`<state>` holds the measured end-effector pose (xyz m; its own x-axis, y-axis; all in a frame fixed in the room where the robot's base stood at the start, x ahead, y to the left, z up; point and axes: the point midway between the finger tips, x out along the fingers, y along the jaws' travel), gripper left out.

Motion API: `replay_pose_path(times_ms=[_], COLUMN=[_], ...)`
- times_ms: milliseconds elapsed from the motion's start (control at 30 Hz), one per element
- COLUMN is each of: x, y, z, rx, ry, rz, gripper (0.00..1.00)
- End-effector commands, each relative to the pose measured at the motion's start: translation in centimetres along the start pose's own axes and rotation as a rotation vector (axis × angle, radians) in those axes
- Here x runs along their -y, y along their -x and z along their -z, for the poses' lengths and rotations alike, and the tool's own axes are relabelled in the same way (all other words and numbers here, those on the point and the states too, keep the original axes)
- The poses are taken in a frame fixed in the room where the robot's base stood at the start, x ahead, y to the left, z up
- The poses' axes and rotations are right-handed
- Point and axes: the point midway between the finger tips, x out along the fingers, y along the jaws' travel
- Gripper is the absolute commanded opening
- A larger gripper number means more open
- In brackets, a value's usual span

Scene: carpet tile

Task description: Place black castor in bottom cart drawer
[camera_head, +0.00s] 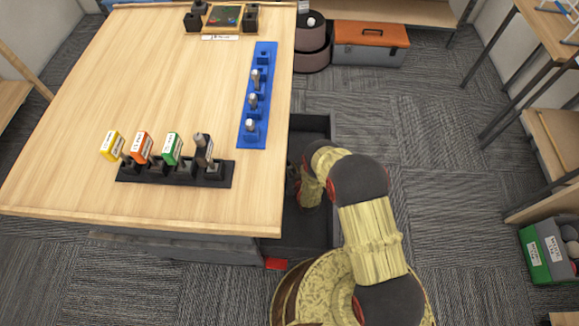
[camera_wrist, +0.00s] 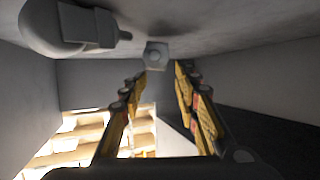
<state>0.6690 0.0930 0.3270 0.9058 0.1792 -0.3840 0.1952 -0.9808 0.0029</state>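In the wrist view a grey, wheel-like piece with a bracket (camera_wrist: 65,27) lies at the upper left; it may be the castor, but its true colour is hard to tell. My gripper (camera_wrist: 161,72) is open, its two yellow-padded fingers apart with nothing between them. A small grey block (camera_wrist: 156,55) sits just beyond the fingertips. In the head view a dark open drawer (camera_head: 318,125) sticks out from the right side of the wooden-topped cart (camera_head: 150,65). My arm reaches down into it, and my gripper is mostly hidden there.
On the cart top stand a black rack (camera_head: 226,183) with coloured cards, a blue strip (camera_head: 262,60) with several small parts, and a dark tray (camera_head: 222,15). Carpet right of the drawer is clear.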

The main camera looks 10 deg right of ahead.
Motion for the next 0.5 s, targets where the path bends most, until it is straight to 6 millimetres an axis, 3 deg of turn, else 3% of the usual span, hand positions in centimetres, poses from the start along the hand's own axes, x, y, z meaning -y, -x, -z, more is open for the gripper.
replay_pose_path(times_ms=[167, 500], x=[0.0, 0.0], y=[1.2, 8.0], z=[0.3, 0.5], rx=[0.004, 0.002], ry=[0.0, -0.001], rz=[0.0, 0.0], gripper=[0.31, 0.31])
